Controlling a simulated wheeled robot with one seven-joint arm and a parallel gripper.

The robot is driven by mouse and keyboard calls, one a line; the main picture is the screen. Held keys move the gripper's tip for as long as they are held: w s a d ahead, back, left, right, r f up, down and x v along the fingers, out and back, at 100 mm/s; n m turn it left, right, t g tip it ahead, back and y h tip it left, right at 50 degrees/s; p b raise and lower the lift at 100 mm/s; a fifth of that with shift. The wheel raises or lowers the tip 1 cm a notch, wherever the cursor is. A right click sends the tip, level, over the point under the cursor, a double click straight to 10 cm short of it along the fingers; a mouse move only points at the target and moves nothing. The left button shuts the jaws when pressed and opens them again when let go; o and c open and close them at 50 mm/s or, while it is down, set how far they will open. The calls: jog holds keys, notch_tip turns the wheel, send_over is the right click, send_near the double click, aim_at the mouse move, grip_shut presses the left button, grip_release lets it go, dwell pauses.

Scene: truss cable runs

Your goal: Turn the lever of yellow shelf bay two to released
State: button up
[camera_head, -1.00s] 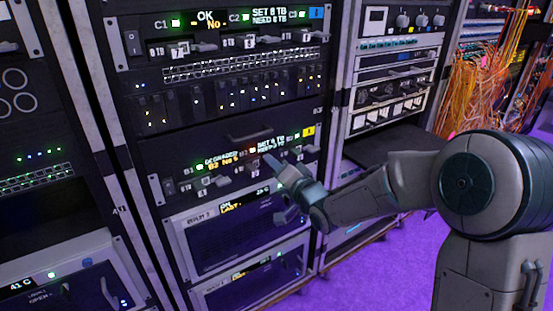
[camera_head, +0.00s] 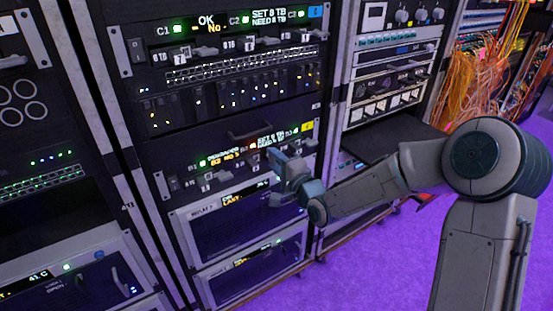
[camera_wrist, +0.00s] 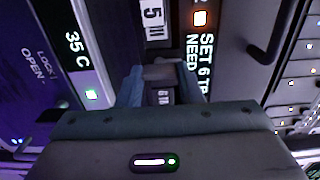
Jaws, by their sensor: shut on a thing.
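The yellow shelf (camera_head: 226,178), marked by a yellow tag (camera_head: 307,126), is the lower row of bays on the middle rack. Bay two has an orange lamp (camera_wrist: 200,18), left of the "SET 6 TB" display (camera_wrist: 205,62). My gripper (camera_head: 273,158) is at this row, just right of that lamp. In the wrist view its blue-grey fingers (camera_wrist: 160,88) straddle a grey lever (camera_wrist: 160,72), which appears to be bay two's. The jaws are shut on it. My gripper hides most of the lever in the head view, so its exact angle cannot be told.
A blue-tagged shelf (camera_head: 315,11) with similar levers is higher on the rack. A dark bar handle (camera_head: 250,130) juts out above the yellow shelf. A display panel (camera_head: 215,205) lies below. Orange cables (camera_head: 480,65) hang at the right. The purple floor is clear at the front right.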

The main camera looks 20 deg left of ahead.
dwell(0.4)
jog(key=o, duration=1)
jog(key=p+v, duration=0.2)
jog(key=v, duration=1.2)
jog(key=shift+a, duration=0.1)
